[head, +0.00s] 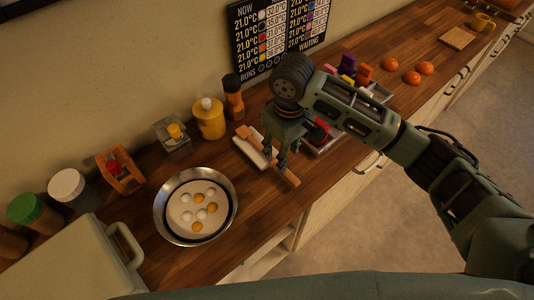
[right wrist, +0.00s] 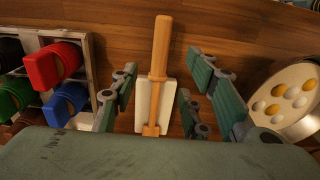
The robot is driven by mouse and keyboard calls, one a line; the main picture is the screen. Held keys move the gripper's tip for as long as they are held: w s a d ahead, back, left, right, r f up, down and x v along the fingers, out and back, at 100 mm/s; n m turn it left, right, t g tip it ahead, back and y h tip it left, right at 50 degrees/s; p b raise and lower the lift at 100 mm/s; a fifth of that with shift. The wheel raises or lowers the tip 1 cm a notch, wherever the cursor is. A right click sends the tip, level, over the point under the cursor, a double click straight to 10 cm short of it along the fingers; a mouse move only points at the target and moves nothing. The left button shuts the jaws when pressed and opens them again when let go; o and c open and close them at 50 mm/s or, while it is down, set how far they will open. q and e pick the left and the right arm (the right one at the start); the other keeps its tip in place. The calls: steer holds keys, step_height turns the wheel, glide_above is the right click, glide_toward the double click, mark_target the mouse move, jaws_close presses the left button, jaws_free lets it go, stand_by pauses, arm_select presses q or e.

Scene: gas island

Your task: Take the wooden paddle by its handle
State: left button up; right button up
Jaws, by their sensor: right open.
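The wooden paddle (right wrist: 160,48) lies across a white rest (right wrist: 142,98) on the wooden counter. In the right wrist view its thick handle points up the picture, and its narrow end lies over the rest. In the head view the handle (head: 290,179) points toward the counter's front edge, partly hidden by my gripper. My right gripper (head: 276,154) is open above the paddle. In the right wrist view the fingers (right wrist: 158,100) stand apart on either side of the paddle and rest, with nothing held. My left gripper is not in view.
A round pan (head: 168,222) with white and yellow balls stands to the left in the head view. A tray (right wrist: 94,72) of coloured pieces is on the other side. A yellow bottle (head: 210,119) and pepper mill (head: 233,98) stand near the wall. Orange fruits (head: 411,77) lie farther off.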

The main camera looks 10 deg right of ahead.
step_height(320, 180, down, 7)
steer(key=shift+r+p, duration=0.2)
steer(key=shift+p, duration=0.85)
steer(key=shift+f, duration=0.35)
steer(key=shift+c, duration=0.3)
steer(key=shift+w, duration=0.1)
jaws_close()
